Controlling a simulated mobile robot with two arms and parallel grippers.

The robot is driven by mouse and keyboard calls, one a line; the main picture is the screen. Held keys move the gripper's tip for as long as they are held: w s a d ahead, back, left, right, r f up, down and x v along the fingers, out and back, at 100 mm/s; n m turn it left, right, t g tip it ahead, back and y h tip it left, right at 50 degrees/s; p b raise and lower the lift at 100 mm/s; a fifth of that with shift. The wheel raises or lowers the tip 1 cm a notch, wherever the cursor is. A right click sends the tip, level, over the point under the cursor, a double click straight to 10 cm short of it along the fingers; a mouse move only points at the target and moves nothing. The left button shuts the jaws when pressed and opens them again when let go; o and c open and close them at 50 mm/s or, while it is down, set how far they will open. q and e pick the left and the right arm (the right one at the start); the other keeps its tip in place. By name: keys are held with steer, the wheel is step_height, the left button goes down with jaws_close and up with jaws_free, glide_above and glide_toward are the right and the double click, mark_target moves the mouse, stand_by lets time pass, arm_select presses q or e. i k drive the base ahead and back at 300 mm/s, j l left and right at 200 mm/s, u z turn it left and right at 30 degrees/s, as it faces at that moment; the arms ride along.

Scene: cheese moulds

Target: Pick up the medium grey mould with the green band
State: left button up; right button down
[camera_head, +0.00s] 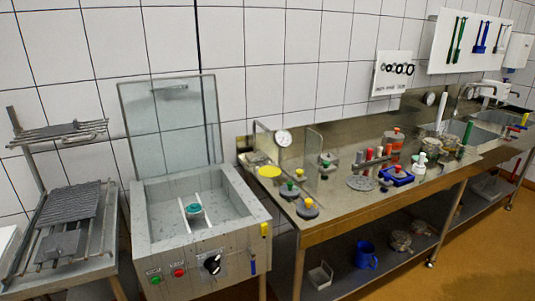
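A grey mould-like piece with a green top (290,190) stands upright on the left end of the steel counter (340,211). Just in front of it is a similar grey piece with a yellow top (308,209). A small pale cup-like thing with a teal-green top (194,211) sits between two light rails inside the open grey vat (151,232). They are too small for me to tell a green band from a green lid or knob. Neither of my grippers is in view.
The vat's clear lid (172,125) stands raised. A yellow disc (269,171), a gauge (283,138) and a clear upright panel (312,150) are near the green-topped piece. A blue tray (397,177) lies farther right. A blue jug (366,255) stands on the lower shelf.

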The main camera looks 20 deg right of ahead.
mark_target(432, 147)
steer(key=i+l+z, duration=0.1)
steer(key=l, duration=0.6)
steer(key=i+l+z, duration=0.1)
steer(key=i+l, duration=0.25)
steer(key=l, duration=0.35)
steer(key=i+l+z, duration=0.1)
steer(key=i+l, duration=0.15)
steer(key=l, duration=0.4)
steer(key=i+l+z, duration=0.1)
steer(key=i+l, duration=0.2)
steer(key=l, duration=0.35)
steer(key=i+l+z, duration=0.1)
steer(key=i+l, duration=0.2)
steer(key=l, duration=0.3)
steer(key=i+l+z, duration=0.1)
steer(key=i+l, duration=0.2)
steer(key=l, duration=0.3)
steer(key=i+l+z, duration=0.1)
steer(key=i+l, duration=0.25)
steer(key=l, duration=0.25)
steer(key=i+l+z, duration=0.1)
steer(key=i+l, duration=0.25)
steer(key=l, duration=0.2)
